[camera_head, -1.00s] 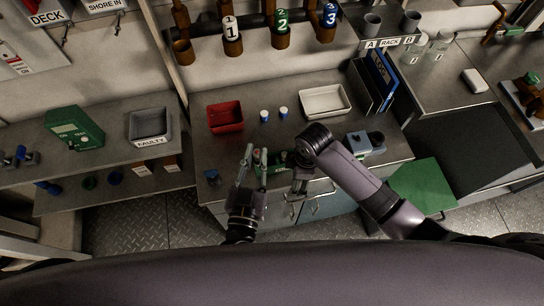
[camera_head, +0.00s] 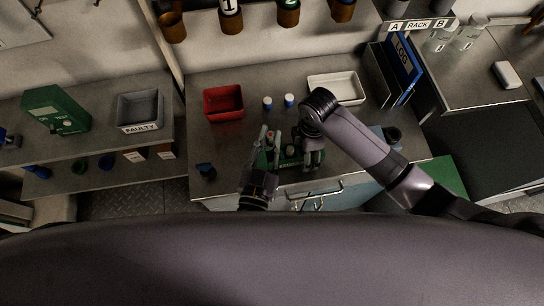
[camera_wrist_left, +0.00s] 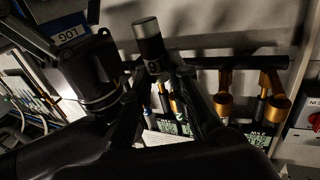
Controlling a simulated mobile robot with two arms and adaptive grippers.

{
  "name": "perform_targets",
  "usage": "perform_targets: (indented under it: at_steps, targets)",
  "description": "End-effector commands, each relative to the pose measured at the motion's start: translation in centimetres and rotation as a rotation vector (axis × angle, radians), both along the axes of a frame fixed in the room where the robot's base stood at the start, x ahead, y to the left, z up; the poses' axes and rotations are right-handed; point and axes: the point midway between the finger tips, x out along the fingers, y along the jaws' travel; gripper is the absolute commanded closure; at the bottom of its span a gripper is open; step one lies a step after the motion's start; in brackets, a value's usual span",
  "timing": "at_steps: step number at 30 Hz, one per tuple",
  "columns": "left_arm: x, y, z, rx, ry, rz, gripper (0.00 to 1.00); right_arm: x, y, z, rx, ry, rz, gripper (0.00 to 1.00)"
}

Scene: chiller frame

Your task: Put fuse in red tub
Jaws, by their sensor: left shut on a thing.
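The red tub (camera_head: 224,104) sits open on the steel counter, toward its back left. My left gripper (camera_head: 268,138) is over the counter, to the right of the tub and nearer to me, apart from it. It is shut on a small cylinder, seen in the left wrist view as a dark fuse (camera_wrist_left: 150,44) with a pale grey end, between the fingertips (camera_wrist_left: 152,72). My right gripper (camera_head: 312,158) points down just right of the left one, beside a green object (camera_head: 275,160); its fingers are too small and dark to read.
Two small white-and-blue cylinders (camera_head: 267,102) (camera_head: 289,101) stand right of the tub. A white tray (camera_head: 336,91) is behind my right arm. A grey FAULTY bin (camera_head: 139,111) stands on the left bench. Brown tubes (camera_head: 230,18) hang above.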

Motion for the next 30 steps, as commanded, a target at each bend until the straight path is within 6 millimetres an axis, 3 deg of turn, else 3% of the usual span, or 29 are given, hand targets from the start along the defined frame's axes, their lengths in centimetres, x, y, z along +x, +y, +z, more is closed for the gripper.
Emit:
perform_targets:
  at_steps: [5,12,30]
  targets:
    - [0.0,0.0,-0.7,0.001,0.0,-0.001,1.0,0.0,0.1,0.0,0.002,0.0,0.001,0.29]
    - [0.1,0.0,-4.7,0.003,-0.001,-0.002,1.0,0.0,0.1,0.0,0.002,0.0,0.001,0.29]
    - [-0.2,0.1,-10.1,0.002,0.014,-0.003,1.0,0.0,0.1,0.6,0.002,0.0,0.0,0.29]
